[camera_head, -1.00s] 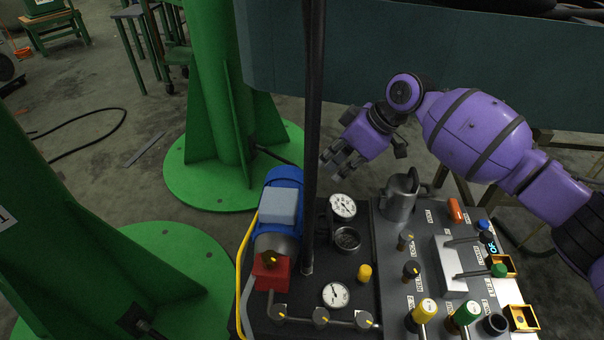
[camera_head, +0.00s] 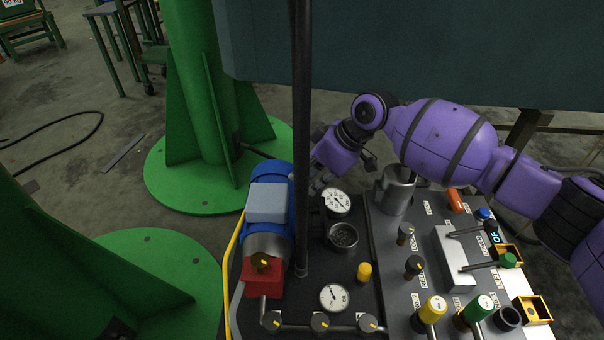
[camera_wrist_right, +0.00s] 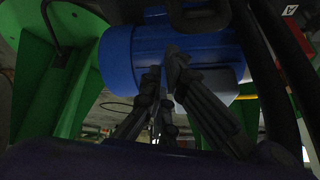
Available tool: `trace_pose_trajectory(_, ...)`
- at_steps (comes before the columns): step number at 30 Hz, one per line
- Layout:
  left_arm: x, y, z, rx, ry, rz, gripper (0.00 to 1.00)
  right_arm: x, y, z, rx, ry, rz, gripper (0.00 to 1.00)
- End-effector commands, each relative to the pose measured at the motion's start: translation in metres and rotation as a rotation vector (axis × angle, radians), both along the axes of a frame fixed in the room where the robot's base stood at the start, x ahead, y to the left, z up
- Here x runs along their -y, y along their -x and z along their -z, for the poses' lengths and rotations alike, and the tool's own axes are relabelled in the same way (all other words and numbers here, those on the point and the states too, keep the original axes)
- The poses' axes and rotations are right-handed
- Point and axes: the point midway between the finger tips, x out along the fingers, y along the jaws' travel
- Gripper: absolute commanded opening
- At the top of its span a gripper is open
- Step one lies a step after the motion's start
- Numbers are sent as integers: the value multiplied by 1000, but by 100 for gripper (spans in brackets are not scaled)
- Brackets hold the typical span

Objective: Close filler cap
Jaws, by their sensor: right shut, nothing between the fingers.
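The filler opening (camera_head: 343,237) is a round, dark metal mouth with a mesh-like inside, on the dark left half of the panel, between two white gauges. It looks uncovered. A dark part stands beside its left edge, partly behind the black post; I cannot tell whether it is the cap. My right gripper (camera_head: 318,183) is beyond the upper gauge, between the blue motor (camera_head: 268,205) and the silver canister, partly hidden by the post. In the right wrist view its fingers (camera_wrist_right: 165,85) are together and empty, before the blue motor (camera_wrist_right: 125,60). My left gripper is out of view.
The black vertical post (camera_head: 302,130) rises in front of the gripper. The upper gauge (camera_head: 337,202) and silver canister (camera_head: 396,192) stand close by. Valves, levers and knobs crowd the panel's right half (camera_head: 405,285). Green columns (camera_head: 190,90) stand at left.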

Motion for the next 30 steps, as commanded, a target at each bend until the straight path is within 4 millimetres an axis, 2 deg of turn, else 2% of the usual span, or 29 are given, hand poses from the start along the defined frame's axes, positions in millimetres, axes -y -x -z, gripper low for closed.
trace_pose_trajectory(6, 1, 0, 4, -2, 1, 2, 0, 11, 6, 4, -2, 0, -2, 0)
trace_pose_trajectory(17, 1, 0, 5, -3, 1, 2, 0, 11, 6, 3, -2, -2, -1, 0)
trace_pose_trajectory(30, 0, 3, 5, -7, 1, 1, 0, 22, 6, 1, -3, -74, -2, 0)
